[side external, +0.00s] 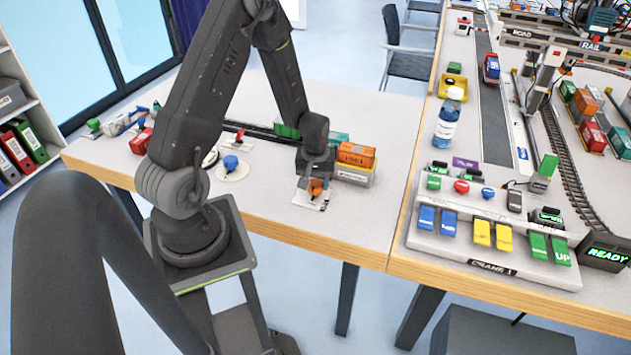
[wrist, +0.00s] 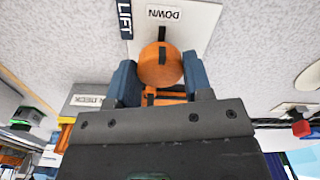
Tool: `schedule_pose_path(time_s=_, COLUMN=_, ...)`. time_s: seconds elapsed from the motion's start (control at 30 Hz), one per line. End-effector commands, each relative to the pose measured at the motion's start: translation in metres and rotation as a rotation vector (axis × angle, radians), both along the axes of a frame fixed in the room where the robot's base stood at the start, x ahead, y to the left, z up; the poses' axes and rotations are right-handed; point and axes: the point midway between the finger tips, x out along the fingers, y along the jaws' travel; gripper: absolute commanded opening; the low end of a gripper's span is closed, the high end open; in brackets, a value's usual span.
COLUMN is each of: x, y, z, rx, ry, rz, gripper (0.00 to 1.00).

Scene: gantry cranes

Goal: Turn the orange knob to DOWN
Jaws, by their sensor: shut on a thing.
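The orange knob (side external: 316,187) sits on a small white plate (side external: 303,198) near the front edge of the left table. The wrist view shows the knob's round orange face (wrist: 160,66) between my gripper's two blue fingers (wrist: 164,85), which are shut on it. A dark line at the knob's upper edge points toward the DOWN label (wrist: 164,13) on the plate. A dark blue LIFT label (wrist: 125,18) stands to the left of DOWN. The plate's lower part is hidden by my gripper.
An orange container (side external: 356,155) on a yellow-and-grey block stands close to the right of my gripper. A blue knob (side external: 231,163) on a round white base is to the left. The right table holds a crane panel (side external: 430,245) with coloured pedals, and a bottle (side external: 446,125).

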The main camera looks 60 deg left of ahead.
Motion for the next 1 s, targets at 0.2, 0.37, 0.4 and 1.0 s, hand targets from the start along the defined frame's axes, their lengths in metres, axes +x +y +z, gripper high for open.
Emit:
schedule_pose_path(time_s=0.2, x=0.001, y=0.001, z=0.001, rx=0.001, ry=-0.003, rz=0.008, gripper=0.23)
schedule_pose_path(time_s=0.37, x=0.001, y=0.001, z=0.001, rx=0.001, ry=-0.003, rz=0.009, gripper=0.48)
schedule_pose_path(time_s=0.4, x=0.001, y=0.001, z=0.001, rx=0.001, ry=-0.003, rz=0.008, gripper=0.52)
schedule_pose_path(time_s=1.0, x=0.001, y=0.001, z=0.011, rx=0.002, ry=-0.003, rz=0.005, gripper=0.72)
